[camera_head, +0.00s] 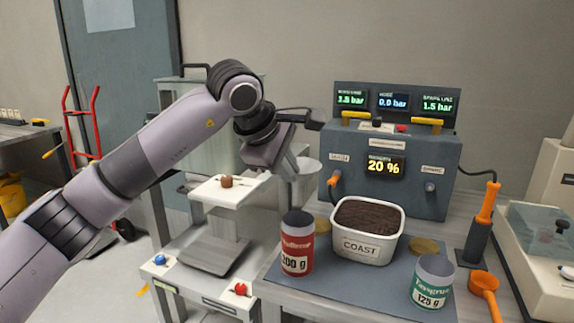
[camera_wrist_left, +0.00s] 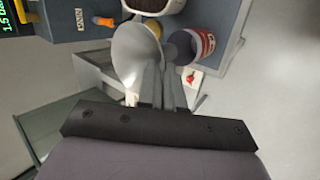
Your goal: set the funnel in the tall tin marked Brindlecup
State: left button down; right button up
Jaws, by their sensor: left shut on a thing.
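The pale grey funnel (camera_head: 309,168) is held in my left gripper (camera_head: 291,168), behind and above the red tin in the head view. In the left wrist view the funnel (camera_wrist_left: 135,52) shows its wide cone beside my shut left fingers (camera_wrist_left: 163,75). The tall red tin (camera_head: 297,252), marked 200 g, stands upright with its top open; its name is too small to read surely. It also shows in the left wrist view (camera_wrist_left: 207,44), apparently apart from the funnel. The funnel's spout is hard to make out. My right gripper is not in view.
A white tub (camera_head: 366,250) marked COAST, full of dark grounds, stands right of the red tin. A shorter green tin (camera_head: 432,284), marked 125 g, and an orange scoop (camera_head: 484,285) are farther right. A grey machine (camera_head: 400,181) stands behind; a white-topped stand (camera_head: 222,190) is left.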

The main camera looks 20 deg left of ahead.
pick_arm(q)
notch_tip(320, 180, down, 10)
jog(key=b, duration=0.7)
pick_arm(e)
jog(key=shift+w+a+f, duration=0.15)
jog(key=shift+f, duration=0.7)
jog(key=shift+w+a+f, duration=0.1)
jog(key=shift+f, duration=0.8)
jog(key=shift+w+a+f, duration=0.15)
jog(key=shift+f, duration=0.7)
pick_arm(q)
jog(key=shift+f, duration=0.1)
jog(key=c, duration=1.2)
grip_release()
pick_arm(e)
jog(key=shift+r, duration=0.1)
pick_arm(q)
notch_tip(320, 180, up, 8)
jog(key=p, duration=0.6)
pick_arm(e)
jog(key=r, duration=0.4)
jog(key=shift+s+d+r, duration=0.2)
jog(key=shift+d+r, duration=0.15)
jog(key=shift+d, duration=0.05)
